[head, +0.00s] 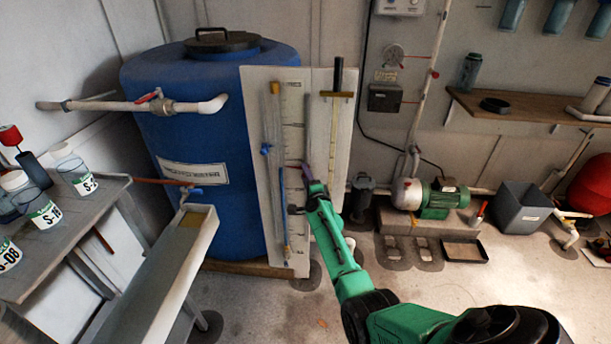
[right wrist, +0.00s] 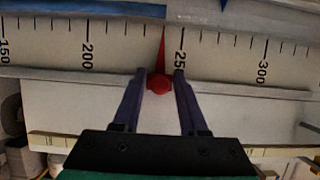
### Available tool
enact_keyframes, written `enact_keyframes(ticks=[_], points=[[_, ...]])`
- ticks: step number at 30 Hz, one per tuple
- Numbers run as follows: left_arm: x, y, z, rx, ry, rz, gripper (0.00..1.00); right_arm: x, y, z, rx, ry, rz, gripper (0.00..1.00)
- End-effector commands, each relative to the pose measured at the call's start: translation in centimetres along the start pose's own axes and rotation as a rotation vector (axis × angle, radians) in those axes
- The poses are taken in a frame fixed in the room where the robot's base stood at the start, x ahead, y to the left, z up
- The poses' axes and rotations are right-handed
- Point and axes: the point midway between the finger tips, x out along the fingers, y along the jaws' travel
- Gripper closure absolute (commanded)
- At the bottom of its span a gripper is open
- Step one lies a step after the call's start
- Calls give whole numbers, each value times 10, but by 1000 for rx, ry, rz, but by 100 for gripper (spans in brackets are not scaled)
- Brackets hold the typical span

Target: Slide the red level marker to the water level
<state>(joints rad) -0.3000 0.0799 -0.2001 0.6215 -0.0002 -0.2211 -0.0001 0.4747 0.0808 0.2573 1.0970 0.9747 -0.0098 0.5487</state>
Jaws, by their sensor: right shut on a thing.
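The blue water column (right wrist: 80,10) runs in the tube along the scale's far edge and ends about level with the pointer tip. My right gripper (right wrist: 159,76) is shut on the knob, a finger on each side. In the head view my right gripper (head: 303,190) is at the gauge board (head: 296,110) and hides the marker.
A large blue tank (head: 220,130) stands behind the board. A bench with labelled buckets (head: 42,214) and a long trough (head: 180,250) are at the left. A green pump (head: 440,198) and a grey bin (head: 522,205) stand at the right. The floor at front centre is mostly clear.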

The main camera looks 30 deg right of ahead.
Motion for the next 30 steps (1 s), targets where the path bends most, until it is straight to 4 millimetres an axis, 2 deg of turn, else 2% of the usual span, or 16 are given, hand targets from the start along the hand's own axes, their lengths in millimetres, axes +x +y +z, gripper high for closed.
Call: enact_keyframes(ticks=[10,11,12,23,26,30], points=[[0,0,0,0,0,0,100,0,-1,0,1,-1,-2,100],[0,0,0,0,0,0,100,0,-1,0,1,-1,-2,50],[0,0,0,0,0,1,100,0,-1,0,1,-1,-2,44],[-3,0,0,0,0,1,100,-3,-1,0,1,-1,1,44],[-10,0,-1,0,0,1,100,-14,-2,1,1,-1,1,44],[-24,0,-2,0,0,1,100,-44,-3,1,2,-1,2,44]])
